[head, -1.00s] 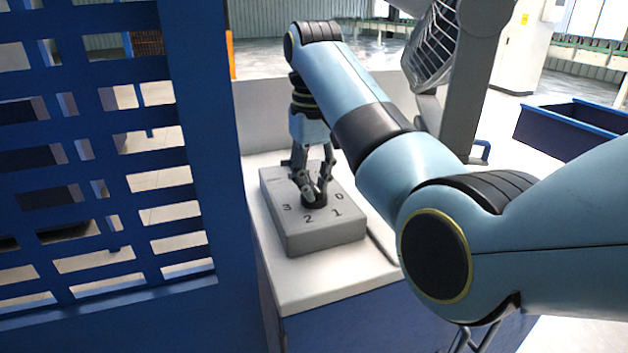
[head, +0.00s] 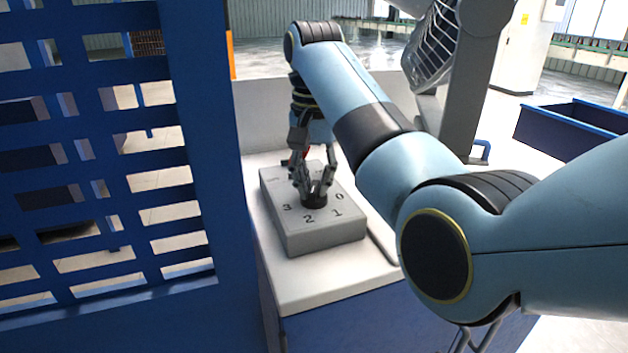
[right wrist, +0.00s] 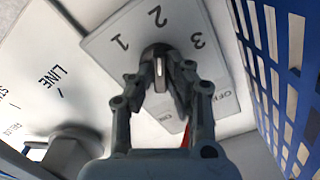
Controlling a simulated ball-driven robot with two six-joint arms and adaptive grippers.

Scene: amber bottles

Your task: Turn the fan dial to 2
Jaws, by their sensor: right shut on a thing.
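The fan dial is a small dark round knob (head: 314,204) on top of a grey control box (head: 322,237). The numbers 3, 2, 1 and 0 are printed around it. My right gripper (head: 315,194) points down and is shut on the dial. In the right wrist view the fingertips (right wrist: 160,82) close on both sides of the dial (right wrist: 158,51). A pale strip on the dial lies roughly in line with the 2. The fingers partly hide the dial. My left gripper is not in view.
The box stands on a pale bench top (head: 325,287). A blue slotted panel (head: 185,140) rises close on the left. A caged fan (head: 434,50) stands behind my right arm. A blue bin (head: 570,128) is at the far right.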

